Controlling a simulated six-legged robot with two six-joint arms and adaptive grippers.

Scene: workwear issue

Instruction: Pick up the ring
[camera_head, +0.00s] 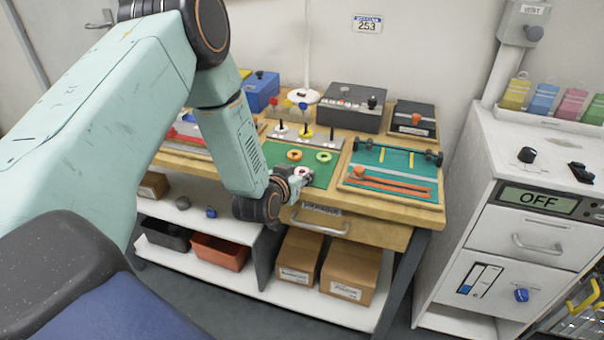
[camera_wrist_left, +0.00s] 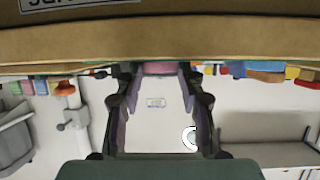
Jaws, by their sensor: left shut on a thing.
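A pink ring (camera_head: 301,171) shows in part at the front edge of the green mat (camera_head: 272,158) in the head view, mostly hidden by my gripper. My left gripper (camera_head: 296,180) is shut on it, low over the front of the workbench. In the left wrist view, a pink piece (camera_wrist_left: 160,68) shows between the fingertips of my left gripper (camera_wrist_left: 160,74). An orange ring (camera_head: 294,155) and a green ring (camera_head: 324,157) lie on the mat just behind. My right gripper is not in view.
A tray with a teal mat (camera_head: 410,163) and tools sits right of the rings. A grey panel with levers (camera_head: 324,141) and dark boxes (camera_head: 351,106) stand behind. The workbench's drawer (camera_head: 345,222) is below my gripper. A white cabinet (camera_head: 515,222) stands at the right.

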